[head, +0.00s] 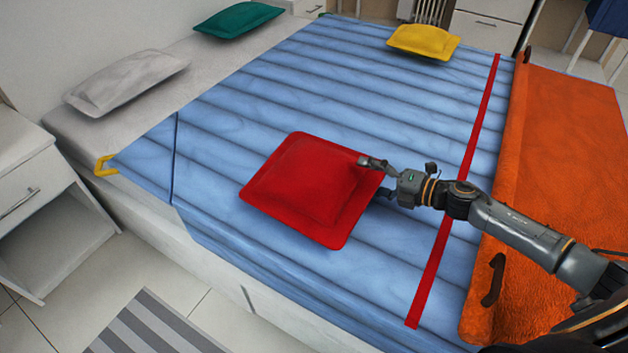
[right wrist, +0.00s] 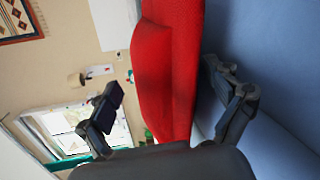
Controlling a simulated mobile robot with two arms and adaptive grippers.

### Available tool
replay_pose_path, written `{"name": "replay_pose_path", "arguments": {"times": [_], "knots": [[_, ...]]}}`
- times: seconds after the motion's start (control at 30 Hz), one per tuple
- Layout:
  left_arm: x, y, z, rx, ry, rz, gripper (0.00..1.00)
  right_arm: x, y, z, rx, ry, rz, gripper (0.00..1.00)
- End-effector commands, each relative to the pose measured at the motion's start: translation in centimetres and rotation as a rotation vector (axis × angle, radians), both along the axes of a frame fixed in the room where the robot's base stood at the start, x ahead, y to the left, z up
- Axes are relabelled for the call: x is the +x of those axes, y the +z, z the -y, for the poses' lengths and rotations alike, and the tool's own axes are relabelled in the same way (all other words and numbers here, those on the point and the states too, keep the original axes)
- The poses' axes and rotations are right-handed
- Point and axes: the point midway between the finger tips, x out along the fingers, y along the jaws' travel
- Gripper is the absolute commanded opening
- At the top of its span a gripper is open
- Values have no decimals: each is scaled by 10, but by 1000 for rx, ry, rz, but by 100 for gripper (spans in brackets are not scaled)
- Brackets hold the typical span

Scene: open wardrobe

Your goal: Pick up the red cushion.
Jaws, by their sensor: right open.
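The red cushion (head: 305,190) lies flat on the blue bed cover (head: 260,110), near the middle of the bed's front half. My right gripper (head: 374,178) is at the cushion's right edge, with one finger above the edge and the other low beside it. In the right wrist view the red cushion (right wrist: 168,70) lies between the two spread fingers of the right gripper (right wrist: 165,105), which is open. Whether the fingers touch the cushion cannot be told. My left gripper is not in view.
A yellow cushion (head: 424,41), a green cushion (head: 238,19) and a grey pillow (head: 126,81) lie farther back on the bed. An orange blanket (head: 560,160) covers the right end, beyond a red strip (head: 470,165). A white nightstand (head: 45,215) stands at the left.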

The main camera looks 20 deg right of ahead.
Motion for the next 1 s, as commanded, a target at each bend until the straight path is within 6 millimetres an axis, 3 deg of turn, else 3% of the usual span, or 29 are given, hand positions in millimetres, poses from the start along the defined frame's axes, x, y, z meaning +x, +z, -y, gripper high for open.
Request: {"name": "replay_pose_path", "arguments": {"times": [0.2,0.5,0.57,0.77,1.0], "knots": [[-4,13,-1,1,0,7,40,24,-8,-19,3,0,2,91],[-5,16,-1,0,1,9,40,28,-10,-23,1,0,0,91],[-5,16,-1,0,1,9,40,28,-10,-23,1,0,0,83],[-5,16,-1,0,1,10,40,27,-10,-23,1,0,0,42],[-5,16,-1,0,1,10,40,28,-8,-23,3,0,2,39]]}}
